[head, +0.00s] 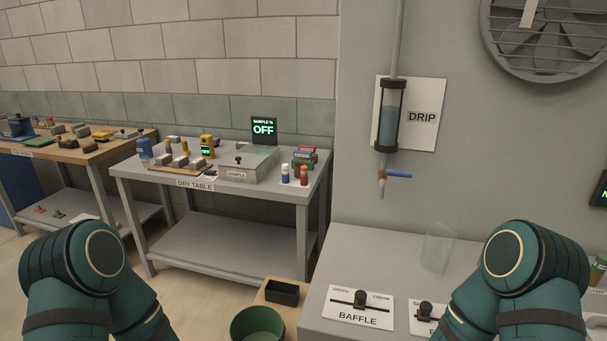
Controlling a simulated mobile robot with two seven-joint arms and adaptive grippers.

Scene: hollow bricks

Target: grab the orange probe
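No object is clearly recognisable as an orange probe. A yellow-orange handheld device (207,141) with a small green display stands on the dry table (220,243), left of the grey sample box (243,174); I cannot tell if it is the probe. Small grey blocks (180,161) sit on a board just left of it. Teal links of my two arms show at the bottom left and bottom right. Both grippers are out of view.
A sign reading OFF (263,130) stands behind the sample box. Small bottles (285,174) stand at the table's right. Another workbench (90,147) is at far left. A green bucket (257,323) is below.

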